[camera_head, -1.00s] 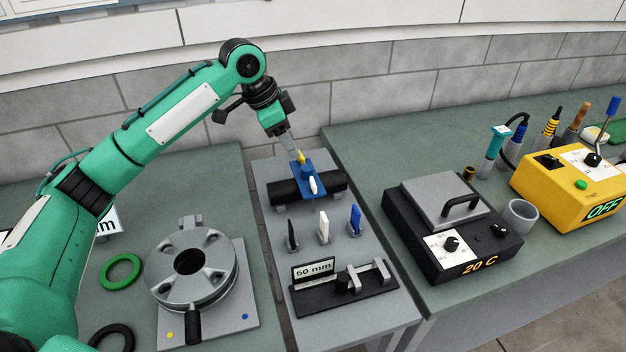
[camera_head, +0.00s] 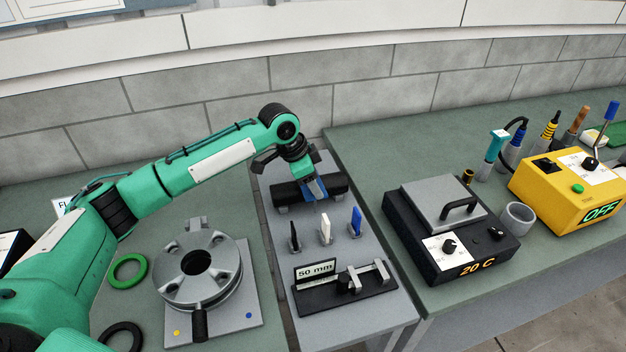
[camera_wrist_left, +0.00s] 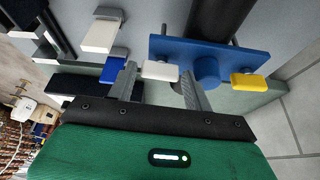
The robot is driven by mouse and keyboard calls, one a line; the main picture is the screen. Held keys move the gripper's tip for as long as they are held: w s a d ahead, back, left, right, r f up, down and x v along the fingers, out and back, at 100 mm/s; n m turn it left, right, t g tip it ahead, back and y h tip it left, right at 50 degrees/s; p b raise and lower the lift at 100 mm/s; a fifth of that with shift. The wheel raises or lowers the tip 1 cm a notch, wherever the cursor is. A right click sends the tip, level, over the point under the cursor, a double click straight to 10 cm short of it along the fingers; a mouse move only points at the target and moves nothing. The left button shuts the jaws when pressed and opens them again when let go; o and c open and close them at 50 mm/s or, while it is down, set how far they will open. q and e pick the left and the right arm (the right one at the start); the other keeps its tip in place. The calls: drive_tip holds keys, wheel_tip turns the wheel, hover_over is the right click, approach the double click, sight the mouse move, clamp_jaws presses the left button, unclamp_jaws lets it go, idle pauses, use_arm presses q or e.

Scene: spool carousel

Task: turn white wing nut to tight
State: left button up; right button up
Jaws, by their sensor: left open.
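The white wing nut (camera_wrist_left: 160,71) sits on the blue plate (camera_wrist_left: 220,52) in the left wrist view, beside a round blue boss (camera_wrist_left: 207,70). A yellow wing nut (camera_wrist_left: 249,81) is at the plate's other end. My left gripper (camera_wrist_left: 158,84) is open, with its fingers to either side of the white wing nut in that picture; I cannot tell whether they touch it. In the head view my left gripper (camera_head: 313,192) is over the blue plate on the black cylinder (camera_head: 333,185), and hides both wing nuts. My right gripper is not in view.
Black (camera_head: 294,238), white (camera_head: 326,230) and blue (camera_head: 356,222) upright tabs stand just in front. A 50 mm gauge block (camera_head: 345,288) is nearer. A round grey fixture (camera_head: 197,272) stands left; a hot plate (camera_head: 450,235) and yellow control box (camera_head: 570,188) stand right.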

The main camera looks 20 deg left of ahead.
use_arm(q)
drive_tip(key=c, duration=0.7)
